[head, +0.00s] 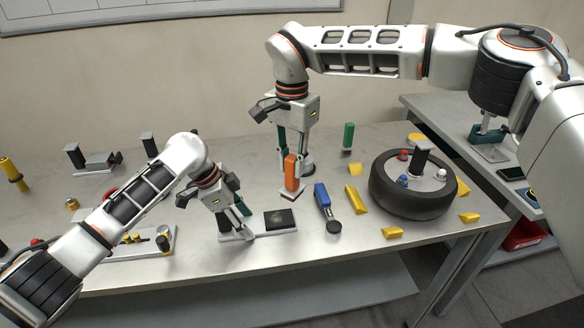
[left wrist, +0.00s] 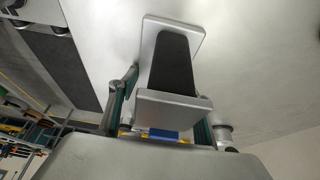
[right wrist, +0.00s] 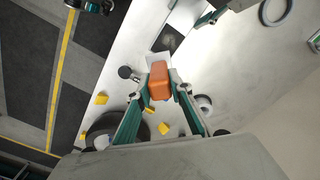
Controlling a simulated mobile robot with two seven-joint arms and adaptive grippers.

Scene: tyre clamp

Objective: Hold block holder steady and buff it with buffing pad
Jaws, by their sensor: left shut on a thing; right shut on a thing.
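The block holder (head: 262,233) is a flat silver plate with a dark square block (head: 281,219) at its right end. My left gripper (head: 236,213) is shut at the holder's left end. In the left wrist view a dark grip (left wrist: 173,65) between silver plates stands between its fingers. My right gripper (head: 291,158) is shut on the orange handle of the buffing pad (head: 291,174). The pad is upright, behind and slightly right of the dark block. In the right wrist view the orange handle (right wrist: 160,82) shows between the fingers; whether the pad touches the table is unclear.
A blue-handled tool (head: 322,195) lies right of the holder. Several yellow wedges (head: 355,199) surround a black tyre (head: 400,203). A green-handled item (head: 348,136) stands behind. A tray with pegs (head: 150,243) lies left. The table's front edge is close to the holder.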

